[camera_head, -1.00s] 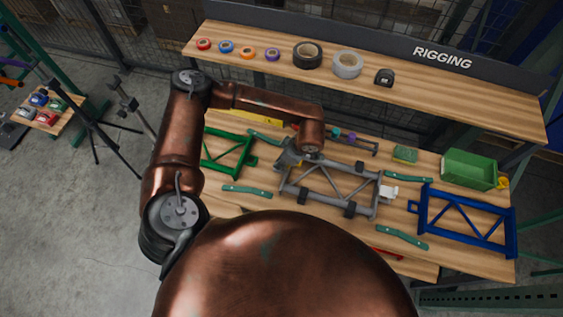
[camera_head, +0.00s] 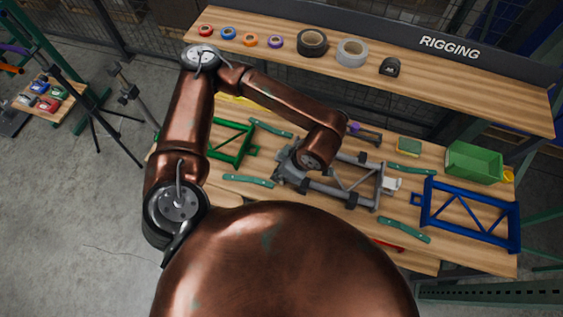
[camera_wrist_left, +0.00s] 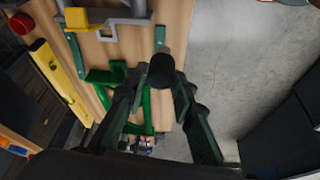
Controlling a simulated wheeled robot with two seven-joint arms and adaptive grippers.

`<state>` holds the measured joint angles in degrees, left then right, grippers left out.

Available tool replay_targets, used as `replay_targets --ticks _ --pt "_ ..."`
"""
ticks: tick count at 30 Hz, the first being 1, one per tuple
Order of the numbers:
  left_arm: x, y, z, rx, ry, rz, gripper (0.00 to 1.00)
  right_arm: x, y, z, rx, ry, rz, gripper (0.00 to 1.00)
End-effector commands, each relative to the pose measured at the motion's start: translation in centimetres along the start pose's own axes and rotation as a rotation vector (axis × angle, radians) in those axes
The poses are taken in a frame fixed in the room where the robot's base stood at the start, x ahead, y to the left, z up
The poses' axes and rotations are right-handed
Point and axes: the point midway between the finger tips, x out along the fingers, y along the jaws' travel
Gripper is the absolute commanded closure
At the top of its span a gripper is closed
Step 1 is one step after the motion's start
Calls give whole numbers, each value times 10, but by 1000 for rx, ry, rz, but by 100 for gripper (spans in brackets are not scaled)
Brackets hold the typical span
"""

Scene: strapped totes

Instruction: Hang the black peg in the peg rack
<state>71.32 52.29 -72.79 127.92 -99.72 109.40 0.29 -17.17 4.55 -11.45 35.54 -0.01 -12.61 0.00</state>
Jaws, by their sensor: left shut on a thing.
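The peg rack (camera_head: 372,138) is a dark grey bar at the back of the bench, partly hidden by my left forearm. A purple peg (camera_head: 353,127) shows at its left part. My left gripper (camera_head: 284,168) is over the left end of the grey frame, its fingertips mostly hidden by my wrist in the head view. In the left wrist view, the gripper (camera_wrist_left: 162,82) is shut on the black peg (camera_wrist_left: 162,69), whose round end faces the camera. It appears above the bench edge, apart from the rack. My right gripper is not in view.
A grey frame (camera_head: 352,184), a green frame (camera_head: 238,148) and a blue frame (camera_head: 470,222) lie on the bench. Teal strips (camera_head: 404,230) lie between them. A green bin (camera_head: 474,161) stands at the right. A shelf (camera_head: 440,88) with tape rolls (camera_head: 312,42) overhangs the back.

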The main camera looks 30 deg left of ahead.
Motion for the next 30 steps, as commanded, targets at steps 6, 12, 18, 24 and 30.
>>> replay_targets --ticks 6,12,18,24,30 --pt "-16 -3 -4 -1 0 3 100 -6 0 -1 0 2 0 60" --pt "-30 -3 -10 -1 0 3 100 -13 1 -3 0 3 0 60" --pt "-44 -3 -16 -1 -1 2 100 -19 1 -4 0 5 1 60" --pt "-48 -3 -18 0 -1 2 100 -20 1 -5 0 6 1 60" --pt "-48 -3 -18 0 0 1 100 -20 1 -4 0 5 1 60"
